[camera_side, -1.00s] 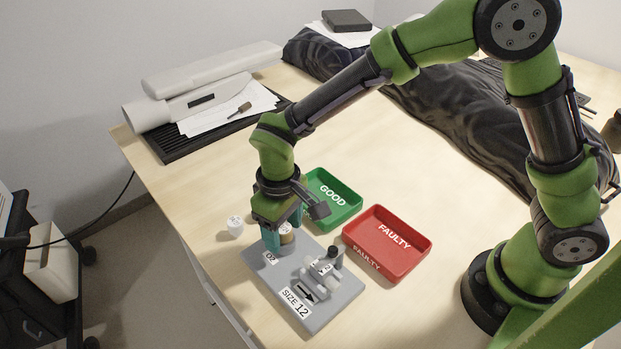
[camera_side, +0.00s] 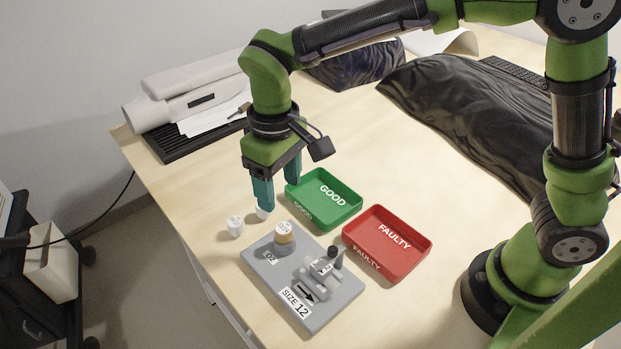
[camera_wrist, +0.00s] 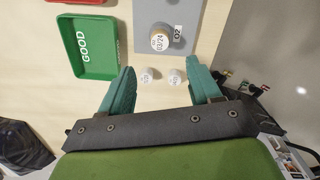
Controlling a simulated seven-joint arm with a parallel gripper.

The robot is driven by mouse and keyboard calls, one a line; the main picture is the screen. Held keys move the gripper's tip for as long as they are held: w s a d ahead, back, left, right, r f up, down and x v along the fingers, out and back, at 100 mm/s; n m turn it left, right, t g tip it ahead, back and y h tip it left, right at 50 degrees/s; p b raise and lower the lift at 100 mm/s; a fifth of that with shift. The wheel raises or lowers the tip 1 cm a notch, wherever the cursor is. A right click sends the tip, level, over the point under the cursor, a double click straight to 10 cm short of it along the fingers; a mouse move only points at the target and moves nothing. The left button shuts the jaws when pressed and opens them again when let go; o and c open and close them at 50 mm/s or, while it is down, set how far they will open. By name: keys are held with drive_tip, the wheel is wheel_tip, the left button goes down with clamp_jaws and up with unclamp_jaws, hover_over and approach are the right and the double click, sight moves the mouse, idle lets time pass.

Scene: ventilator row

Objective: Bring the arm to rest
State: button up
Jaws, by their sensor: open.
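My gripper (camera_side: 279,194) is open and empty, pointing down above the table beyond the grey plate (camera_side: 342,293). In the wrist view its teal fingers (camera_wrist: 160,68) are spread with nothing between them. A round sensor with a tan body and a white dated top (camera_side: 284,233) stands upright on the plate at the O2 label. It also shows in the wrist view (camera_wrist: 161,39), apart from the fingers.
A green GOOD tray (camera_side: 299,207) and a red FAULTY tray (camera_side: 390,272) stand right of the plate. Two small white pieces (camera_side: 235,227) (camera_side: 263,213) sit on the table left of it, one close below my gripper. A grey fitting (camera_side: 319,279) is on the plate.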

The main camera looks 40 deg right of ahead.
wheel_tip(320, 180, up, 5)
drive_tip(key=s+d+r+m+t+y, duration=0.1)
drive_tip(key=s+d+m+t, duration=0.25)
drive_tip(key=s+d, duration=0.45)
drive_tip(key=s+d+r+m+t+y, duration=0.1)
drive_tip(key=s+d+r+m+t, duration=0.2)
drive_tip(key=d, duration=0.8)
drive_tip(key=m+g+h, duration=0.2)
drive_tip(key=m+g, duration=0.5)
drive_tip(key=m, duration=0.5)
hover_over(284, 227)
wheel_tip(284, 227, down, 3)
drive_tip(key=shift+n+t, duration=0.25)
wheel_tip(284, 227, down, 17)
drive_tip(key=shift+r, duration=0.1)
